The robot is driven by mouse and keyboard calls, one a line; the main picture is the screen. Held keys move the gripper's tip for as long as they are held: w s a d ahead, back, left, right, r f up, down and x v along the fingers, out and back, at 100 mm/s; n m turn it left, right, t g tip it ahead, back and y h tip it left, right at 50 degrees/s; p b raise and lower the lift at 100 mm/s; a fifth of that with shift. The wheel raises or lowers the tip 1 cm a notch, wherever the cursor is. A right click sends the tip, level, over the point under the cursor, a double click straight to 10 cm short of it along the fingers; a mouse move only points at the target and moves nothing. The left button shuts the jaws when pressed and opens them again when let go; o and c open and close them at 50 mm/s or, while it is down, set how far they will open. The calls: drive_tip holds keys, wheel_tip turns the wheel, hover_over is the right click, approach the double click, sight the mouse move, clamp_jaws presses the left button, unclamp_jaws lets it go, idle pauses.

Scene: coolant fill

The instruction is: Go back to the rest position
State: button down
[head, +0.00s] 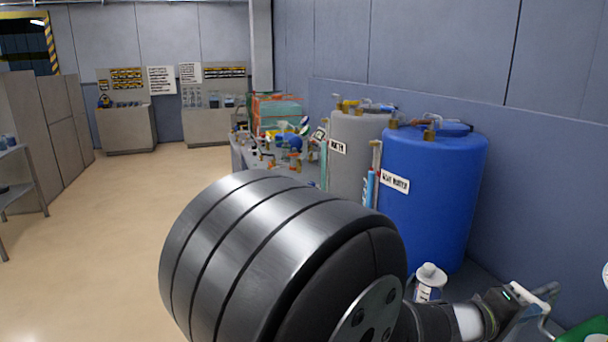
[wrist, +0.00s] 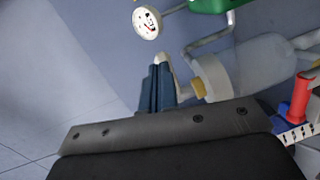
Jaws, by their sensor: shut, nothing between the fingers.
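My gripper (wrist: 158,88) shows in the wrist view with its dark blue fingers together and nothing between them. In the head view, my arm reaches to the lower right, where my wrist shows small; the fingertips are not clear there. The rest position itself is not marked in either view.
A round white gauge (wrist: 146,23), a green part (wrist: 215,4) and a red handle (wrist: 299,96) are near the gripper. A white-capped bottle (head: 428,282), blue drum (head: 435,185) and grey drum (head: 355,160) stand along the wall. The floor (head: 100,235) at left is open.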

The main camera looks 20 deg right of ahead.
drive_tip(key=shift+d+f, duration=0.15)
drive_tip(key=shift+d, duration=0.65)
drive_tip(key=s+a+r, duration=0.2)
drive_tip(key=s+a, duration=0.5)
drive_tip(key=a, duration=0.4)
drive_tip(key=w+d+f, duration=0.2)
drive_tip(key=w+d, duration=0.5)
drive_tip(key=d, duration=0.4)
drive_tip(key=w+a+m+g+y, duration=0.1)
drive_tip(key=w+a+m+g, duration=0.2)
drive_tip(key=w, duration=0.5)
drive_tip(key=shift+w+a+m+g+y, duration=0.2)
drive_tip(key=shift+m+g+y, duration=0.3)
drive_tip(key=shift+g, duration=0.8)
